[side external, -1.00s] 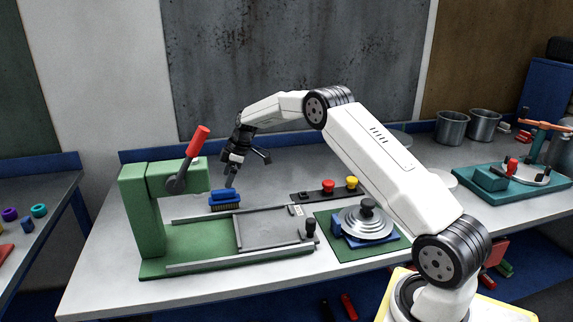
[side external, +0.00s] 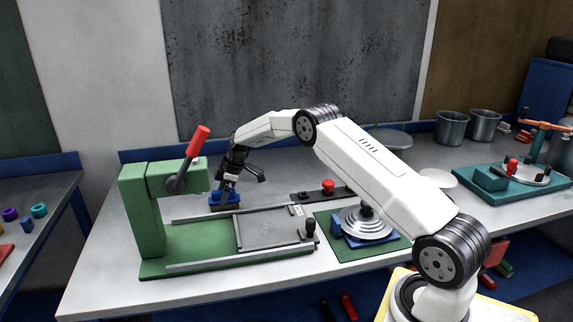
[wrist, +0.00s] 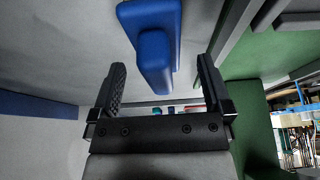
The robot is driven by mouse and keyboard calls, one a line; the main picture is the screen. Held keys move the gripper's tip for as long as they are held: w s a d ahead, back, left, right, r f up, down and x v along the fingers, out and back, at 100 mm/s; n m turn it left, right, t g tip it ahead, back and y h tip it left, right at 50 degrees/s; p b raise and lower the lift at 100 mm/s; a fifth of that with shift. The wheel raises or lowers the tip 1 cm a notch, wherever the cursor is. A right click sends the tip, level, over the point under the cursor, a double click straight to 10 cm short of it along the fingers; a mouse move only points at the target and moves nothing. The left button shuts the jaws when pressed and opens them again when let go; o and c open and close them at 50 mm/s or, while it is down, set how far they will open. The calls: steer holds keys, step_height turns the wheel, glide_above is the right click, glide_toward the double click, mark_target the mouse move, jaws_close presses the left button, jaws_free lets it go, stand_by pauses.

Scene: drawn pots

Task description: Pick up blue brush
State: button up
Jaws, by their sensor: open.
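The blue brush (side external: 216,198) stands bristles down on the bench, behind the green press and its rails. In the wrist view the brush's blue back and raised handle (wrist: 154,55) lie ahead of the fingertips, between their lines. My gripper (side external: 227,186) is at the brush from above in the side view, its fingers overlapping the handle there. In the wrist view my gripper (wrist: 161,75) is open, with one black finger on each side and nothing visibly clamped. Whether a finger touches the brush cannot be told.
The green press (side external: 150,210) with its red-handled lever (side external: 197,142) stands close left of the brush. A metal rail (side external: 205,215) runs just in front. A black button strip (side external: 310,194) lies to the right. The bench behind is clear.

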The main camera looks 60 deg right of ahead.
steer(key=shift+x, duration=0.85)
steer(key=shift+r, duration=0.1)
jaws_close()
steer(key=shift+r, duration=0.15)
steer(key=shift+r, duration=1.5)
steer(key=s+a+r, duration=0.3)
steer(key=s+r, duration=0.6)
steer(key=s, duration=0.4)
steer(key=shift+s+r, duration=0.35)
